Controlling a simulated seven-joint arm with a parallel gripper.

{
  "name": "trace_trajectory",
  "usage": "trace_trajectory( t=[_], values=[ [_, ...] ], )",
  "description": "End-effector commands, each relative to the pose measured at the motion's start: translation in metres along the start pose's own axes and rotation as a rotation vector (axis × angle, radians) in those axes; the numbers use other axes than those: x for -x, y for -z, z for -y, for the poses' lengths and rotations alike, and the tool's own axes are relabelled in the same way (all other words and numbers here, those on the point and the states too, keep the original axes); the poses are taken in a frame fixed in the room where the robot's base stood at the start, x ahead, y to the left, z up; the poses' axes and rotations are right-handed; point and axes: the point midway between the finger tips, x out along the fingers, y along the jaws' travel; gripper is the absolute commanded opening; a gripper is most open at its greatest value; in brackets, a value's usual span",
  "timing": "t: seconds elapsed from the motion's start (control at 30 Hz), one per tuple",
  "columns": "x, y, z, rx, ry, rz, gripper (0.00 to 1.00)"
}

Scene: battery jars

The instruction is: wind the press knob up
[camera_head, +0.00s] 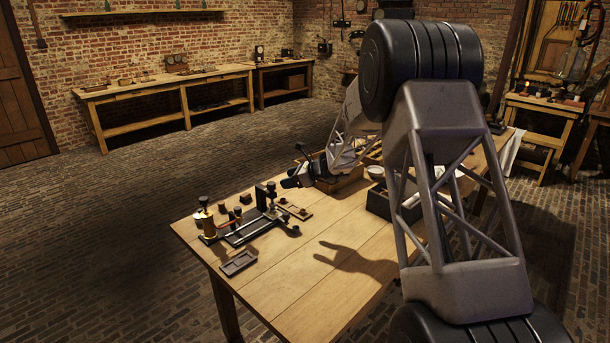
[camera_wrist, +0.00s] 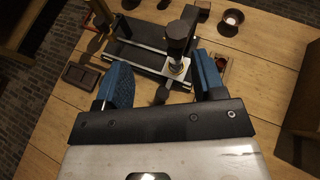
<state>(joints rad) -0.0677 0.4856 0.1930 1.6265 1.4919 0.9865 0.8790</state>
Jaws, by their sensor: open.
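The press (camera_head: 262,202) stands on the wooden table in the head view, with a dark upright and a flat base with rails. In the wrist view, its dark cylindrical knob (camera_wrist: 178,45) sits above a bright metal collar. My gripper (camera_wrist: 164,84) shows two blue-padded fingers spread apart with nothing between them. The knob appears just beyond the fingertips, nearer the right finger. In the head view my gripper (camera_head: 299,170) hangs over the table to the right of the press. The exact gap to the knob cannot be told.
A brass cylinder with a dark top (camera_head: 207,222) stands left of the press. A small dark tray (camera_head: 238,263) lies near the table's left edge. A dark open box (camera_head: 382,203) and a wooden box (camera_head: 345,184) sit to the right. The table's front middle is clear.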

Motion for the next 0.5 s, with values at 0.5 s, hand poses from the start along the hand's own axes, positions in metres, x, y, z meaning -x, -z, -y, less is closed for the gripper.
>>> trace_trajectory(
  t=[0.5],
  values=[
    [0.045,-0.03,-0.043,0.169,-0.048,-0.074,0.63]
  ],
)
